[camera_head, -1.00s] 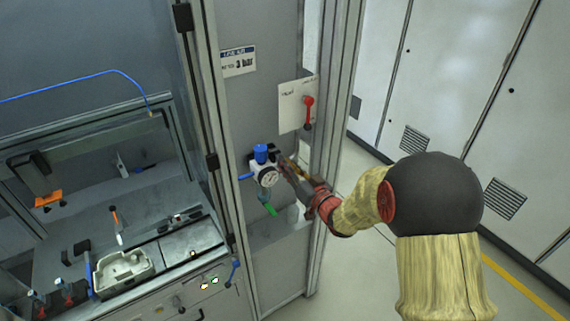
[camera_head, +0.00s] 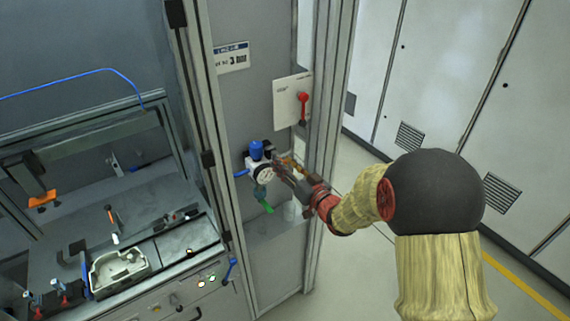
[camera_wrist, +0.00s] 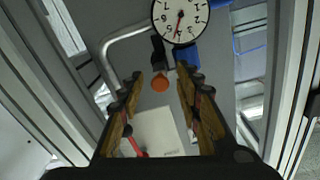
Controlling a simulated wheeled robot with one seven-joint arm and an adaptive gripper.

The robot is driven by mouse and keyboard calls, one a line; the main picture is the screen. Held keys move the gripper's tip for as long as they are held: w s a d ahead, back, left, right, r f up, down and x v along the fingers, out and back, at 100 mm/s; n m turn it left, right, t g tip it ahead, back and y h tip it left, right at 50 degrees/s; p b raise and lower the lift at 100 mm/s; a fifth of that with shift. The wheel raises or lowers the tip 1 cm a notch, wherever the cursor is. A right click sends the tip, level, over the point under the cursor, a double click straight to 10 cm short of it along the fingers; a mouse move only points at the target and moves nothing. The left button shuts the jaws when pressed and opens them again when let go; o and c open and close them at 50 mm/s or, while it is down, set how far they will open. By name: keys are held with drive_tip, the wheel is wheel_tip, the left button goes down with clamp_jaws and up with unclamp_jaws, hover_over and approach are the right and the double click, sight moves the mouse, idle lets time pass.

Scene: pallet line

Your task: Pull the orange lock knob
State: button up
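The orange lock knob (camera_wrist: 160,82) shows in the wrist view as a small orange cap in front of a dark fitting, just below the round white gauge (camera_wrist: 180,18). My gripper (camera_wrist: 159,75) is open, with one finger on each side of the knob and gaps visible on both sides. In the head view my gripper (camera_head: 278,166) reaches in from the right, beside the gauge (camera_head: 264,173) and its blue knob (camera_head: 257,150). There the fingers partly cover the valve area, and I cannot make out the lock knob clearly.
A green handle (camera_head: 266,207) hangs below the gauge. A white plate with a red lever (camera_head: 303,98) is above my gripper. Frame posts (camera_head: 328,130) stand close to the right. A workbench with a pale tray (camera_head: 118,272) is at left. The floor at right is clear.

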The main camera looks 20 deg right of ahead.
drive_tip(key=v, duration=1.2)
